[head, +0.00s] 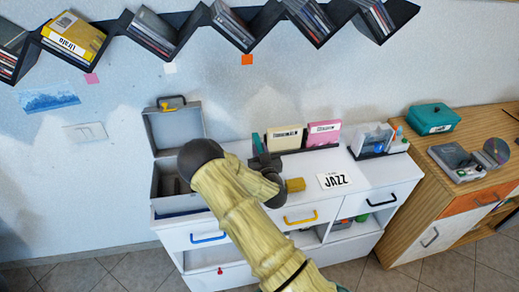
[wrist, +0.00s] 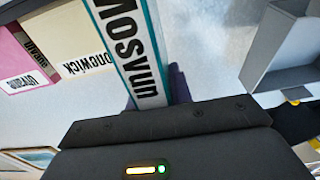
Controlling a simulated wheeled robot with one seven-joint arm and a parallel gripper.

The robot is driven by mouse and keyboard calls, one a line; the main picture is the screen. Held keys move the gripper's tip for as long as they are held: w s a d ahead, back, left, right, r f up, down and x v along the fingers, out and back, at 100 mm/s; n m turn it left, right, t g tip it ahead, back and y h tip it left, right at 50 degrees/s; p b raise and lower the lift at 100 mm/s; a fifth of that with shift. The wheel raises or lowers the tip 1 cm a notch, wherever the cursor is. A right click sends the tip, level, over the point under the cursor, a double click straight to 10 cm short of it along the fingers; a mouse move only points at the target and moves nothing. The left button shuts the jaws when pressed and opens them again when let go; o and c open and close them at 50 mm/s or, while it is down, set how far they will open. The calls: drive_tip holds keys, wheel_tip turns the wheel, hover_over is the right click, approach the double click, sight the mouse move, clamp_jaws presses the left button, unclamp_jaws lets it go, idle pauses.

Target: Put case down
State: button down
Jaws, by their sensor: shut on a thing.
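My gripper (head: 264,162) is shut on a teal-edged case (wrist: 128,48) with a white label reading "Mosvun". In the head view only a thin teal part of the case (head: 256,143) shows above the dark fingers, left of the standing cases. The gripper is over the white cabinet top (head: 345,172). Whether the case's lower edge touches the top cannot be told. A cream case (head: 285,139) and a pink case (head: 323,133) stand upright in a dark rack beside it; the wrist view also shows the cream case (wrist: 85,40) and pink case (wrist: 25,65).
An open grey box (head: 177,130) stands at the cabinet's left end. A JAZZ card (head: 335,181) lies near the front edge. A small organiser (head: 378,140) stands at right. A zigzag shelf (head: 195,22) of cases hangs above. A wooden cabinet (head: 465,130) adjoins at right.

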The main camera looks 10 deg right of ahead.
drive_tip(key=c, duration=1.3)
unclamp_jaws()
drive_tip(key=shift+o, duration=0.2)
drive_tip(key=shift+s, duration=0.15)
drive_tip(key=s+b, duration=0.3)
drive_tip(key=s, duration=0.8)
drive_tip(key=shift+s, duration=0.4)
drive_tip(key=shift+d, duration=0.1)
